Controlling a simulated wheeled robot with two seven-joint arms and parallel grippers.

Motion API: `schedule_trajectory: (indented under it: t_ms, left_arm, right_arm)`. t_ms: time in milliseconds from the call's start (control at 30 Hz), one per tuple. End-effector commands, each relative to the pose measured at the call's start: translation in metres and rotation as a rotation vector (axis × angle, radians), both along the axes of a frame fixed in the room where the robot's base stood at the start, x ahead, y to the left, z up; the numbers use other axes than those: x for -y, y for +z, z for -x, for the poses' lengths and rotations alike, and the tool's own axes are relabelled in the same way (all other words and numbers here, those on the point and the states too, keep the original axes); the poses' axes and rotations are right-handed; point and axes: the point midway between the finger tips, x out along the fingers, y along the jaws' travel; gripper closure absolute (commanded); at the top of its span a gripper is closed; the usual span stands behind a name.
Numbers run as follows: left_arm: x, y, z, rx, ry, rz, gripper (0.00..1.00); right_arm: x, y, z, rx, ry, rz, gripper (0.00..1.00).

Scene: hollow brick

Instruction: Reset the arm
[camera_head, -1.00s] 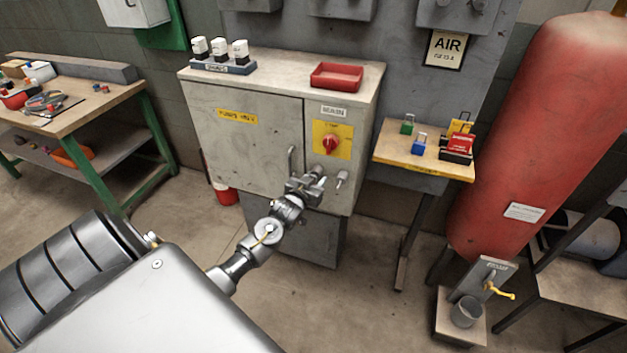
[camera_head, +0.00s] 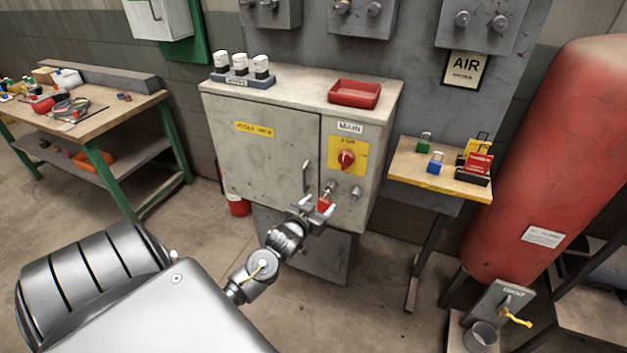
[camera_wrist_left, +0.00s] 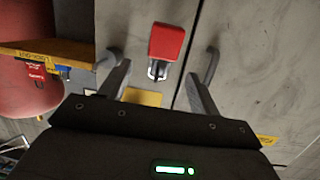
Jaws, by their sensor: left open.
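My left gripper (camera_head: 322,200) is open in front of the grey cabinet (camera_head: 262,165), low near the edge of its door. A red padlock (camera_head: 324,205) shows between its fingertips in the head view. In the left wrist view the red padlock (camera_wrist_left: 166,42) sits beyond the open fingers (camera_wrist_left: 152,80), its metal shackle toward the gripper, with no finger seen touching it. What the shackle hangs on is not clear. The door handle (camera_head: 307,177) is just above the gripper. My right gripper is not in view.
The red rotary switch (camera_head: 347,159) is on a yellow plate above right. A red tray (camera_head: 354,94) lies on the cabinet top. A small shelf (camera_head: 440,174) with padlocks stands right, a red tank (camera_head: 545,150) beyond it. A workbench (camera_head: 105,121) stands left.

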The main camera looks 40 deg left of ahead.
Motion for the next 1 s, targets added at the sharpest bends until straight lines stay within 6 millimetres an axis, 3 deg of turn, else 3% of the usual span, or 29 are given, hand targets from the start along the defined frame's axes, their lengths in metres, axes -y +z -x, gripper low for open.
schedule_trajectory:
  t_ms: [100,300,767,867,967,1000]
  left_arm:
    - [0.005,0.003,0.020,-0.002,-0.001,0.001,0.37]
    - [0.009,0.007,0.035,0.000,0.000,0.000,0.37]
    - [0.010,0.009,0.036,0.003,-0.012,-0.029,0.37]
    - [0.007,-0.025,0.037,-0.060,-0.022,-0.061,0.37]
    - [0.007,-0.085,0.045,-0.172,-0.040,-0.081,0.37]
    - [0.010,-0.115,0.052,-0.229,-0.050,-0.086,0.37]
  right_arm:
    - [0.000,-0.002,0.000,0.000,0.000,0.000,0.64]
    - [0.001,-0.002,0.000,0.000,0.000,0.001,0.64]
    - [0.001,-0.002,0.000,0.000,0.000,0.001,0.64]
    - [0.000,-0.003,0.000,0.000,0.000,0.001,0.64]
    - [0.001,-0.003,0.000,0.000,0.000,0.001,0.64]
    - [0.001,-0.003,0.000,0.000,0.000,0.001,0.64]
